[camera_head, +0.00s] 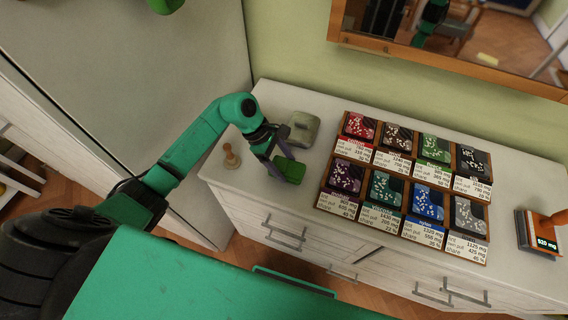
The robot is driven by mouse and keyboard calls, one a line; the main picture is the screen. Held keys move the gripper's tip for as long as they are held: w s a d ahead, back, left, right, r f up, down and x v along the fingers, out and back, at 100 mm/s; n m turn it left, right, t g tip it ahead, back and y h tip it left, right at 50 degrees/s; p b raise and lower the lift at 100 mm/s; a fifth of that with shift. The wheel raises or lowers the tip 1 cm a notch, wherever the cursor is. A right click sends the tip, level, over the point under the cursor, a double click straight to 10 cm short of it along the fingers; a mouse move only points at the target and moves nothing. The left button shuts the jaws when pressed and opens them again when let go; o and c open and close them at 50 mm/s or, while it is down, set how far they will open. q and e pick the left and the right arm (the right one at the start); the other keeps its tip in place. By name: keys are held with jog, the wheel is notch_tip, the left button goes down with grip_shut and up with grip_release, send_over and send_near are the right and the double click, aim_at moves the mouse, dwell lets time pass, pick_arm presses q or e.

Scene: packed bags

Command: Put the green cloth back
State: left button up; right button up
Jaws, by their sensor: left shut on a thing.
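My left gripper (280,156) reaches over the left end of the white dresser. It is shut on a small folded green cloth (289,170), which hangs at the fingertips above or near the dresser top; the exact gap is hard to tell. The fingers hide part of the cloth. A greyish-green block or box (303,128) lies just behind the gripper on the dresser top. My right gripper does not show.
Wooden racks of coloured bags with labels (366,210) stand right of the gripper, including a green one (434,147). A small wooden peg-like object (231,156) stands left. A scale (540,240) is at far right.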

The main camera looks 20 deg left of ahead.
pick_arm(q)
jog(key=shift+f, duration=0.55)
jog(key=shift+f, duration=0.15)
jog(key=o, duration=1.1)
jog(key=shift+r, duration=0.25)
jog(key=p+v, duration=0.3)
jog(key=v, duration=0.8)
jog(key=shift+a+r, duration=0.25)
jog(key=shift+r, duration=0.1)
